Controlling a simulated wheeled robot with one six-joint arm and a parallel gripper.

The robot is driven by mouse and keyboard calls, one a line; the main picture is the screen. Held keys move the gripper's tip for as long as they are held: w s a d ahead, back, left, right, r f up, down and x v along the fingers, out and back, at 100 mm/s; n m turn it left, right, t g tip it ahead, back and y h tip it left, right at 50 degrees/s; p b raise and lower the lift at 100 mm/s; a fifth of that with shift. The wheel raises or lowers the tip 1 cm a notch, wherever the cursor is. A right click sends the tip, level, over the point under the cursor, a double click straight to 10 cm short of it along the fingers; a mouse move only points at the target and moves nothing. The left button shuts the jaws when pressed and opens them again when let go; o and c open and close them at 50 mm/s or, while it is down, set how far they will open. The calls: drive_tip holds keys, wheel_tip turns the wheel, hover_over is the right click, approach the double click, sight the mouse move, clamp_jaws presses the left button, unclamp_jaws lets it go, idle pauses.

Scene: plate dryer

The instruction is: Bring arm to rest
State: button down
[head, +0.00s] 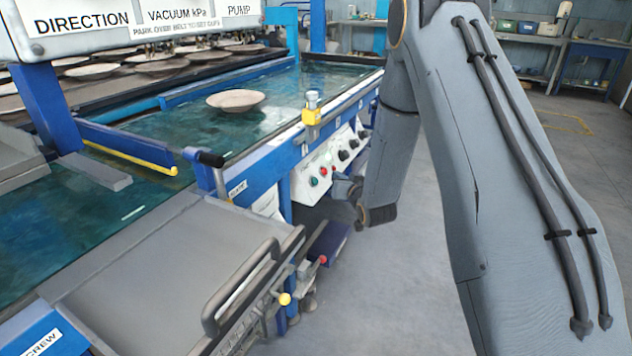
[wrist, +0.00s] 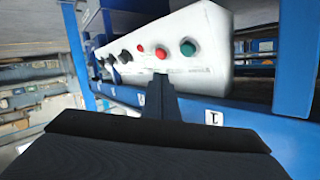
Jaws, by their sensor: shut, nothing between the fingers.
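My arm fills the right half of the head view and hangs beside the blue dryer frame. My gripper (head: 350,190) is at the arm's lower end, partly hidden, just right of the white control panel (head: 325,165). In the wrist view my gripper (wrist: 160,82) is a dark shape pointing at the panel (wrist: 205,65), with its fingers together and nothing seen between them. The panel carries a red button (wrist: 161,53), a green button (wrist: 188,48) and dark knobs. I cannot tell whether the fingertips touch it.
A pale plate (head: 235,101) lies on the green wet belt (head: 290,95). Several plates sit on the rack at the left. A grey tray with a rail (head: 240,290) juts out in front. Grey floor (head: 425,250) is open behind my arm. Benches (head: 525,45) stand at the back.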

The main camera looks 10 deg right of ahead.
drive_tip(key=s+a+r+n+g+h, duration=0.1)
drive_tip(key=s+a+r+g, duration=0.3)
drive_tip(key=s, duration=0.3)
drive_tip(key=s+a+r+n+g, duration=0.1)
drive_tip(key=s+a+r+g, duration=0.25)
drive_tip(key=s, duration=0.45)
drive_tip(key=s+a+r+n+g, duration=0.1)
drive_tip(key=s+r+g, duration=0.15)
drive_tip(key=s, duration=0.85)
drive_tip(key=s+a+r+n+g, duration=0.1)
drive_tip(key=s+r+g, duration=0.15)
drive_tip(key=s, duration=0.75)
drive_tip(key=s+r+g, duration=0.2)
drive_tip(key=s+g, duration=0.1)
drive_tip(key=s, duration=0.8)
drive_tip(key=d+r+m+h+p, duration=0.1)
drive_tip(key=d+r+p, duration=0.7)
drive_tip(key=p, duration=0.9)
drive_tip(key=shift+w+d+r+m, duration=0.2)
drive_tip(key=shift+d+m, duration=0.05)
drive_tip(key=shift+m, duration=0.45)
